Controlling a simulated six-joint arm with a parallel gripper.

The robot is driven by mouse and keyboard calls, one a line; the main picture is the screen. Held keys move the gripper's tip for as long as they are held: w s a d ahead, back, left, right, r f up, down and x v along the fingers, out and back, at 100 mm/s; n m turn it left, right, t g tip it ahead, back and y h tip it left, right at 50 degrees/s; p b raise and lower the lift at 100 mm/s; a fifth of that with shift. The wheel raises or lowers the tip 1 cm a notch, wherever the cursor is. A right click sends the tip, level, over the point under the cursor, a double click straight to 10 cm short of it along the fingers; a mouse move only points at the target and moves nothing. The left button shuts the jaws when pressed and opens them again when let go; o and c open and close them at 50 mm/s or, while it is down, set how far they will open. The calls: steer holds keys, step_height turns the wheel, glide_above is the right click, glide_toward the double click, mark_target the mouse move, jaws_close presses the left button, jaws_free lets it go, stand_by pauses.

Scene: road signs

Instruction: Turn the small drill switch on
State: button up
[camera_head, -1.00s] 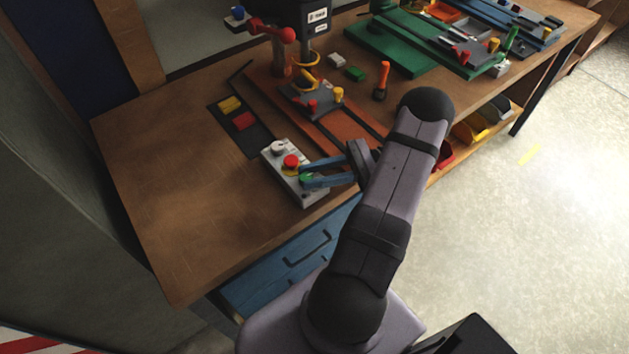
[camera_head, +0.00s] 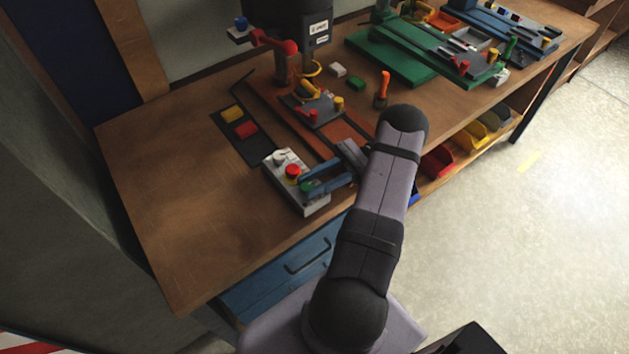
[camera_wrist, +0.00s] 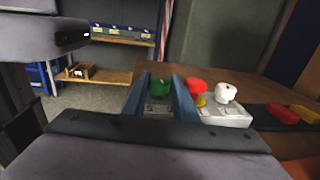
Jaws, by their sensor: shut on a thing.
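The grey switch box (camera_head: 314,207) sits near the front edge of the bench. It carries a red mushroom button (camera_head: 292,171) on a yellow collar, a white knob (camera_head: 279,157) and a green button or knob (camera_head: 305,187). My gripper (camera_head: 305,182) reaches over the box from the right, its blue fingers at the green part. In the wrist view the green part (camera_wrist: 160,86) is between my two blue fingers, with the red button (camera_wrist: 196,87) and white knob (camera_wrist: 226,93) to its right. My gripper is shut on the green part.
The drill press (camera_head: 303,35) stands behind on an orange-red base, with a red-knobbed handle. A dark mat (camera_head: 237,139) holds a yellow and a red block. A green machine base (camera_head: 390,55) stands at the back right. The left of the bench is clear.

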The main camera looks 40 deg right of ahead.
steer(key=o, duration=1.1)
steer(key=shift+c, duration=0.2)
steer(key=shift+r, duration=0.15)
step_height(320, 180, up, 10)
steer(key=p, duration=1)
